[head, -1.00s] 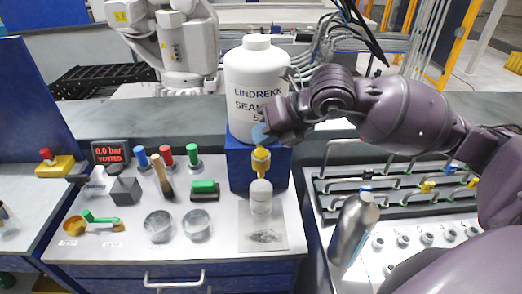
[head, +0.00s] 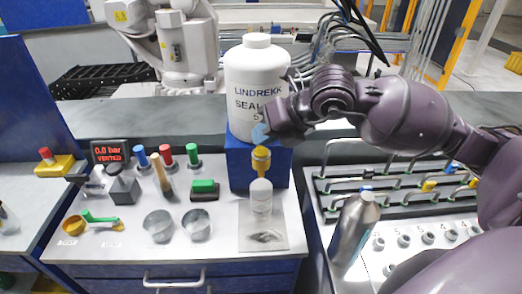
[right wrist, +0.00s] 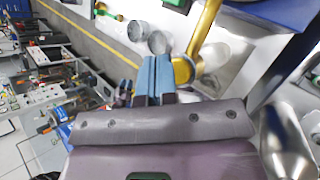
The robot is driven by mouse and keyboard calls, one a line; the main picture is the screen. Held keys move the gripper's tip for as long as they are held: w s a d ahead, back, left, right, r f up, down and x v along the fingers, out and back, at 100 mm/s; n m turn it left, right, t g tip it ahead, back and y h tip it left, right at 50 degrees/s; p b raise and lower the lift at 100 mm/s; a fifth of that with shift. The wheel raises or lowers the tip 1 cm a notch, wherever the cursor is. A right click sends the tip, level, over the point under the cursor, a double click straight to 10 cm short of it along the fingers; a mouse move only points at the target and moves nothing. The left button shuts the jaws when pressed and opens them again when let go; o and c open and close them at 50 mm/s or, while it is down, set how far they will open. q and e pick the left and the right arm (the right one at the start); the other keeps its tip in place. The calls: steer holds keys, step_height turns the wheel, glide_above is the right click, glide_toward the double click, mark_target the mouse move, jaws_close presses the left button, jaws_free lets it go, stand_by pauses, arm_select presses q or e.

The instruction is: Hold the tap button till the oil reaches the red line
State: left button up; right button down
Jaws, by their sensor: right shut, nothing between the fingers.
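A white jug (head: 257,85) lettered LINDREKK stands on a blue block (head: 238,165). A yellow tap (head: 261,156) sticks out at the front, and its golden body shows in the right wrist view (right wrist: 185,70). A pale, translucent bottle (head: 261,196) stands upright below the tap. I cannot make out the red line or the oil level. My right gripper (head: 260,132) is shut and empty, with its blue fingertips just above the tap. Its fingers show beside the tap in the right wrist view (right wrist: 154,78); contact with the button cannot be told. My left gripper is out of view.
The bottle stands on a pale mat (head: 264,242). A metal flask (head: 352,230) and a rack of rails (head: 400,185) are to the right, under my right arm.

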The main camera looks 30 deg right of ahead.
steer(key=shift+f, duration=0.3)
stand_by(0.4)
steer(key=shift+f+b, duration=0.4)
stand_by(0.3)
stand_by(0.7)
stand_by(0.7)
steer(key=shift+r, duration=0.15)
steer(key=shift+r+p, duration=0.45)
steer(key=shift+r, duration=0.3)
